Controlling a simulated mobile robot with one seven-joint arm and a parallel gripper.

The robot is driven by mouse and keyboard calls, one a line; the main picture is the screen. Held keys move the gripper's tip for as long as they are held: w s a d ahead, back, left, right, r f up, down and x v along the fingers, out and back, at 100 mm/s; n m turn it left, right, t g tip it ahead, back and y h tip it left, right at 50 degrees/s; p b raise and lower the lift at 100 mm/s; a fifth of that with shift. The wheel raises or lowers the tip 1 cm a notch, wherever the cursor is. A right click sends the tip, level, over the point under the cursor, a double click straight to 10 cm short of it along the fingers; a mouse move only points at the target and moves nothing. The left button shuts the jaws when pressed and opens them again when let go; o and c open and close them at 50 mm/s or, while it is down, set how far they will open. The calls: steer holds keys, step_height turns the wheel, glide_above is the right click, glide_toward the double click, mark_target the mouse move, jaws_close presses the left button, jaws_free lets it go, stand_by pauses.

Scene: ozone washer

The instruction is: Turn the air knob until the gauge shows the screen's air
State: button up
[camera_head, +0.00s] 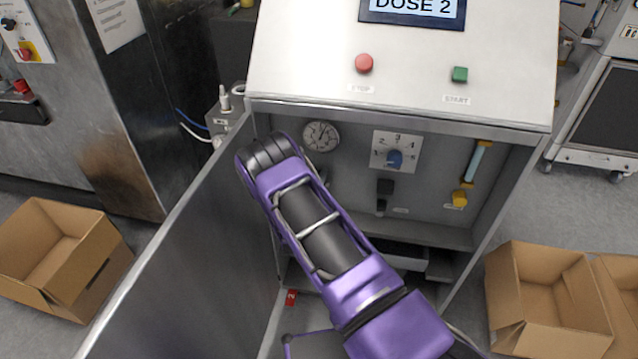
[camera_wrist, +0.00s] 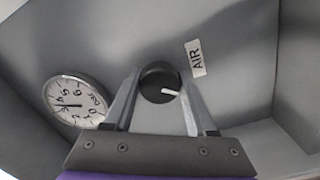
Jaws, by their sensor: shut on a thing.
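In the wrist view, the black air knob (camera_wrist: 153,84) with a white pointer mark sits beside the AIR label (camera_wrist: 195,58). My gripper (camera_wrist: 160,80) has one finger on each side of the knob and is shut on it. The round white gauge (camera_wrist: 75,101) is left of the knob; its dark needle seems to lie near 3 to 4. The gauge (camera_head: 320,136) also shows small in the head view. The screen (camera_head: 412,10) reads DOSE 2; its upper part is cut off, and no air value shows.
The open cabinet door (camera_head: 180,235) stands left of my arm. Red (camera_head: 364,63) and green (camera_head: 460,74) buttons are above. Cardboard boxes (camera_head: 545,300) are on the floor.

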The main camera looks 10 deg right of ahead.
steer(key=shift+m, duration=0.5)
steer(key=o, duration=1.4)
steer(key=shift+c, duration=0.2)
steer(key=v, duration=1.7)
steer(key=shift+s, duration=0.2)
steer(key=shift+a+r, duration=0.1)
steer(key=shift+a, duration=0.05)
